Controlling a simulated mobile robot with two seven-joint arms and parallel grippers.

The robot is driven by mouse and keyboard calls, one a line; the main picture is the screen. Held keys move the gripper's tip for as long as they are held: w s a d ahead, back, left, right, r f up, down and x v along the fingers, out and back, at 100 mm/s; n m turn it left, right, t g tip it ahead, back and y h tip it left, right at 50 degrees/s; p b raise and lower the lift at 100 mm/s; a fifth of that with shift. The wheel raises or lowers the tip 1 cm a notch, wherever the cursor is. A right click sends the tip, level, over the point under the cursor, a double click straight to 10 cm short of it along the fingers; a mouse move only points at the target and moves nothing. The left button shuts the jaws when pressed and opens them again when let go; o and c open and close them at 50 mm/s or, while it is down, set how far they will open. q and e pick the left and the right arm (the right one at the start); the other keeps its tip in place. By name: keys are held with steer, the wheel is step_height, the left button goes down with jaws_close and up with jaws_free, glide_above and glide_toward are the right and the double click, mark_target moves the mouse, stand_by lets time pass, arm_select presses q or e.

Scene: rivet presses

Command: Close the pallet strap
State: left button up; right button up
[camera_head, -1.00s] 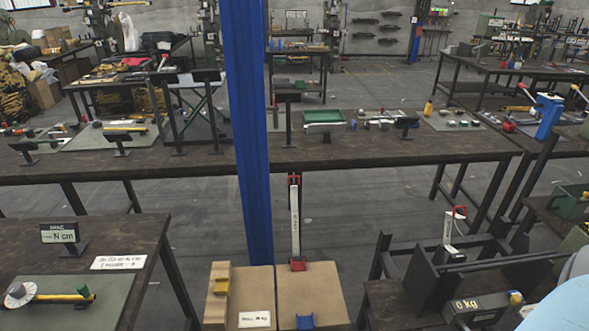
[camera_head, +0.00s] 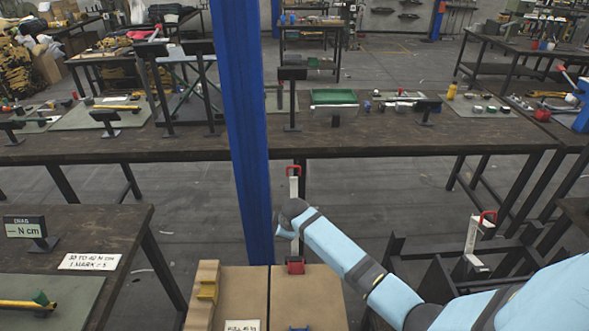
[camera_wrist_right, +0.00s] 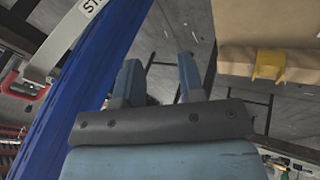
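The pallet strap is a white upright arm (camera_head: 294,187) with a red handle (camera_head: 293,170) on top and a red base (camera_head: 295,266) at the back edge of a cardboard box (camera_head: 310,292). A blue catch (camera_head: 299,328) shows at the box's front edge, partly cut off. My right gripper (camera_head: 283,230) is beside the strap arm, and my right wrist hides its middle. In the right wrist view the fingers (camera_wrist_right: 160,78) are apart with nothing between them. The lettered white arm (camera_wrist_right: 72,35) and red handle (camera_wrist_right: 14,80) lie left of them. My left gripper is out of view.
A blue post (camera_head: 243,130) stands just left of the strap. A second box with a yellow hook (camera_head: 207,282) is at left; a yellow hook (camera_wrist_right: 268,66) also shows in the wrist view. A black frame with another white lever (camera_head: 474,235) stands at right.

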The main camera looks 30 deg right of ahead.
steer(key=n+g+b, duration=0.1)
steer(key=g+b, duration=0.1)
glide_toward(294, 167)
steer(key=s+a+f, duration=0.2)
steer(key=a+f, duration=0.3)
steer(key=f, duration=0.1)
steer(key=w+d+r+n+g+b, duration=0.1)
steer(key=w+d+r, duration=0.1)
steer(key=r, duration=0.4)
steer(key=w+d+r+g+b, duration=0.1)
steer(key=d+r, duration=0.2)
steer(key=r, duration=0.3)
steer(key=f, duration=0.4)
steer(key=w+f, duration=0.1)
steer(key=f, duration=0.3)
steer(key=w+d+f, duration=0.1)
steer(key=f, duration=0.4)
steer(key=shift+w, duration=0.1)
steer(key=shift+f, duration=0.3)
steer(key=shift+n, duration=0.3)
jaws_close()
